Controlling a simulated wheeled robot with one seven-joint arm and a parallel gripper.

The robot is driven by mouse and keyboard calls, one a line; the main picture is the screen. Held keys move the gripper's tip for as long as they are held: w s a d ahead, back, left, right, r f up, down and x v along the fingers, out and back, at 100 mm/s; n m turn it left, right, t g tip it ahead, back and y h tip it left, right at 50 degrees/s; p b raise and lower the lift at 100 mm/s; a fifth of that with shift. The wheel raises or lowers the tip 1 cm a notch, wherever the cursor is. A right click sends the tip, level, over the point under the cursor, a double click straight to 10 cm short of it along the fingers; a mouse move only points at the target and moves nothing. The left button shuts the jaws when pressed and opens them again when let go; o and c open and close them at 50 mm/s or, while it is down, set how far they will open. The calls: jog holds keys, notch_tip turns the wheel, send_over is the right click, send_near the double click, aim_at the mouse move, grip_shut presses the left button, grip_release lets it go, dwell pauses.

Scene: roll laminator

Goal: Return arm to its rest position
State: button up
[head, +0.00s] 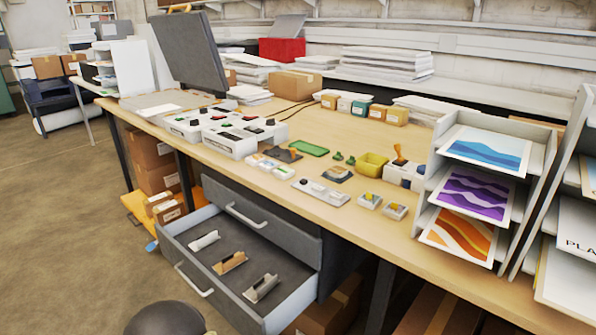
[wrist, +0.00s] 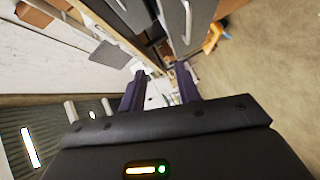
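My gripper (wrist: 160,88) shows in the wrist view with its two dark purple fingers apart and nothing visible between them. It is open and empty. The wrist view is strongly tilted, with the brown floor on the right and grey drawer fronts (wrist: 178,25) at the top. My gripper's fingers do not show in the head view. A dark rounded shape (head: 165,318) sits at the bottom edge of the head view, and I cannot tell which part it is.
A long wooden desk (head: 330,130) holds a laminator-like white machine (head: 230,136), small parts and paper trays (head: 425,190). A grey drawer (head: 285,310) below stands open with several small handled items inside. Boxes stand under the desk. The floor (head: 60,230) at left is clear.

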jog(key=w+d+r+m+g+b, duration=0.2)
jog(key=w+d+m+g, duration=0.15)
jog(key=d, duration=0.75)
jog(key=w+d+r+m+g+b, duration=0.1)
jog(key=w+d+m+g+b, duration=0.2)
jog(key=d, duration=0.8)
jog(key=s+d+m+g+h+b, duration=0.2)
jog(key=s+d+m+g, duration=0.65)
jog(key=s+d, duration=1.4)
notch_tip(320, 180, up, 30)
jog(key=w+m+t+p, duration=0.1)
jog(key=w+p, duration=0.1)
jog(key=p, duration=2.8)
jog(key=shift+w+d+f+m+t, duration=0.15)
jog(key=shift+d+f+m+t, duration=0.15)
jog(key=shift+d, duration=0.1)
jog(key=shift+w, duration=0.1)
jog(key=shift+s, duration=0.2)
jog(key=shift+w, duration=0.1)
